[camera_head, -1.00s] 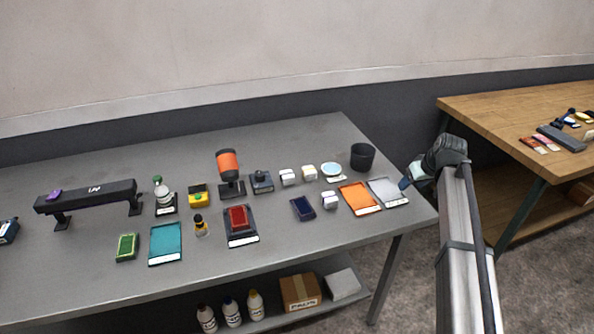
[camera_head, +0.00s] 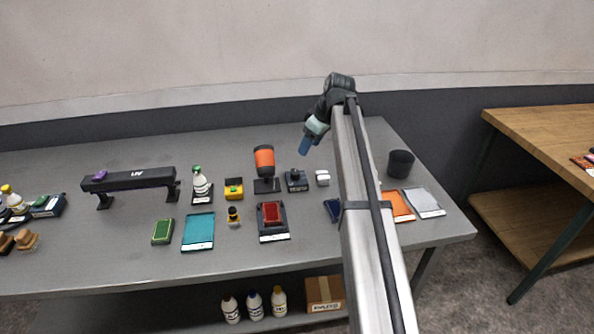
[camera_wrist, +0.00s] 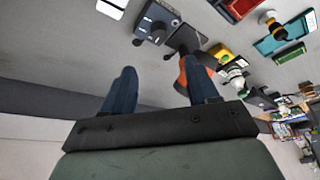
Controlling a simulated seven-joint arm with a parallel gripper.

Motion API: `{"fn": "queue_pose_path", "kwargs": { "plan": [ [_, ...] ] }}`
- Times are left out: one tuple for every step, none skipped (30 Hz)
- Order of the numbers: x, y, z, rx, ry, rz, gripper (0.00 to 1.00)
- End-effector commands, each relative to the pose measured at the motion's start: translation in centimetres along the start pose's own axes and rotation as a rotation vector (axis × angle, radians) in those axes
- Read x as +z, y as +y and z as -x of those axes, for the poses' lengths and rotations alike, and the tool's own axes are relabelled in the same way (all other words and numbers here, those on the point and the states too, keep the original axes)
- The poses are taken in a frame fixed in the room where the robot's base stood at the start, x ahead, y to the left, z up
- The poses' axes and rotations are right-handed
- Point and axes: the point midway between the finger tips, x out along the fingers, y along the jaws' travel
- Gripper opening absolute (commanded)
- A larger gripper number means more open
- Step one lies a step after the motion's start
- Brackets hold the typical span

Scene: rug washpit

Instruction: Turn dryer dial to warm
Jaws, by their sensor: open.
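A small dark blue-grey box with a round black knob (camera_head: 296,180), which looks like the dryer dial, stands on the grey table. An orange-and-black dryer (camera_head: 264,162) stands on a dark base just left of it. In the wrist view the dial box (camera_wrist: 158,18) is at the top centre, and the orange dryer (camera_wrist: 184,72) is partly behind the right finger. The dial's setting is too small to read. My gripper (camera_head: 304,146) is open and empty, above and behind the dial box, touching nothing; it also shows in the wrist view (camera_wrist: 159,76).
My arm crosses the table's right part and hides some items. A white block (camera_head: 322,178) stands right of the dial box. A red pad on a dark tray (camera_head: 273,237) lies in front. A black cup (camera_head: 400,164) and orange tray (camera_head: 402,207) are further right.

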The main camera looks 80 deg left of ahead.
Motion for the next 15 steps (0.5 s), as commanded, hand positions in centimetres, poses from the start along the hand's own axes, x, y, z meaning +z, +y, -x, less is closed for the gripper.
{"fn": "queue_pose_path", "kwargs": {
  "plan": [
    [-0.1, 0.0, -0.4, -0.001, 0.0, 0.001, 0.59],
    [0.0, 0.0, -0.7, -0.001, 0.0, 0.001, 0.59],
    [0.0, 0.0, -1.1, -0.001, 0.0, 0.001, 0.59],
    [0.0, 0.0, -1.5, -0.001, 0.0, 0.001, 0.59],
    [0.0, -0.1, -1.9, -0.002, -0.001, 0.0, 0.59],
    [0.0, -0.1, -2.6, -0.002, -0.001, 0.0, 0.59],
    [0.0, 0.0, -3.1, -0.002, -0.001, 0.0, 0.59],
    [0.0, 0.0, -3.6, -0.001, -0.001, 0.0, 0.59],
    [0.0, 0.0, -4.3, -0.001, -0.001, -0.001, 0.59],
    [0.0, 0.0, -4.8, -0.001, -0.001, -0.001, 0.59],
    [0.1, 0.0, -5.4, -0.001, -0.001, -0.001, 0.59],
    [0.1, 0.0, -6.1, -0.001, -0.001, -0.001, 0.59],
    [0.1, 0.1, -6.7, -0.001, -0.001, -0.001, 0.59],
    [0.1, 0.1, -7.2, -0.001, -0.001, -0.001, 0.59],
    [0.1, 0.0, -7.8, -0.001, -0.001, -0.001, 0.59]
  ]
}}
